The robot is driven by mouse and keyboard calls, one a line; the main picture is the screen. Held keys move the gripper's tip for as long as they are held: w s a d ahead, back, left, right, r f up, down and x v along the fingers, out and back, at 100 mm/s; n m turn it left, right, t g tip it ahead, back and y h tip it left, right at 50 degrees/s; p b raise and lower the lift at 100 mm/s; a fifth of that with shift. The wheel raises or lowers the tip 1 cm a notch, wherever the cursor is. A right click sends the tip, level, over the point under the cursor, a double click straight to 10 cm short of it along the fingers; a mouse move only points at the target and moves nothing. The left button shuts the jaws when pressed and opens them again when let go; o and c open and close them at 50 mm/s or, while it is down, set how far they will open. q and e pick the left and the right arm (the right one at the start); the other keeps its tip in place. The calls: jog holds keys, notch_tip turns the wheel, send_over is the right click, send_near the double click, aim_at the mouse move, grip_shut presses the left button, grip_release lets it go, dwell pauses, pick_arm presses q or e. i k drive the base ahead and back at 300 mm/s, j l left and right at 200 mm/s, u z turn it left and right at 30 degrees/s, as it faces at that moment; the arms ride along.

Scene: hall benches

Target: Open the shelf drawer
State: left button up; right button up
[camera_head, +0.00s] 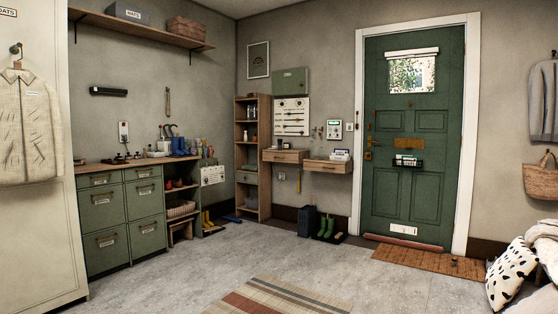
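Two small wooden wall shelves with drawer fronts hang beside the door: a left one (284,156) and a lower right one (327,167). Both look shut. A tall narrow wooden shelf unit (238,138) stands in the corner to their left, with a dark drawer-like front (247,178) in its middle that also looks shut. I cannot tell which of these is the shelf drawer. Neither of my grippers is in view.
A green drawer cabinet (102,222) with a wooden top stands at the left. Green boots (326,228) and a dark bin (307,221) sit below the wall shelves. A striped rug (275,298) lies in front. The grey floor (200,267) between is mostly clear.

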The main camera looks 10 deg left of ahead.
aim_at(284, 157)
jog(key=i+j+u, duration=0.1)
jog(key=i+u, duration=0.35)
jog(key=i, duration=4.05)
jog(key=i+j+z, duration=0.1)
jog(key=i, duration=0.45)
jog(key=i+j, duration=0.15)
jog(key=i, duration=0.4)
jog(key=i+j+z, duration=0.15)
jog(key=i, duration=0.4)
